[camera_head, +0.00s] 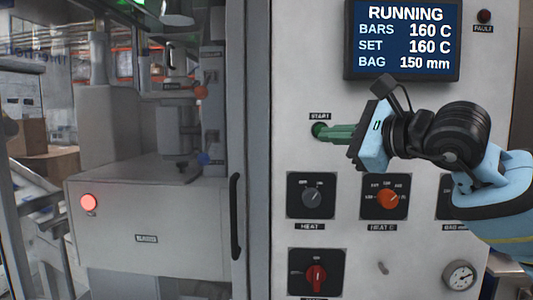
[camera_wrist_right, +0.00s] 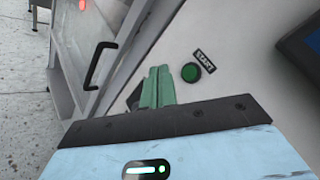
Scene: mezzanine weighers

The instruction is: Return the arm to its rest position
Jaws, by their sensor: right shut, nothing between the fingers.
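My right gripper (camera_head: 325,132) reaches in from the right, in front of the control panel. Its green fingers are shut with nothing between them, and they also show in the right wrist view (camera_wrist_right: 157,88). In the head view the fingertips overlap the green START button (camera_head: 319,129). In the right wrist view the START button (camera_wrist_right: 191,72) stands clear to the right of the fingers, with a gap in the picture. Whether the fingers touch the panel cannot be told. My left gripper is not in view.
A machine with a lit red lamp (camera_head: 89,202) is behind glass.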

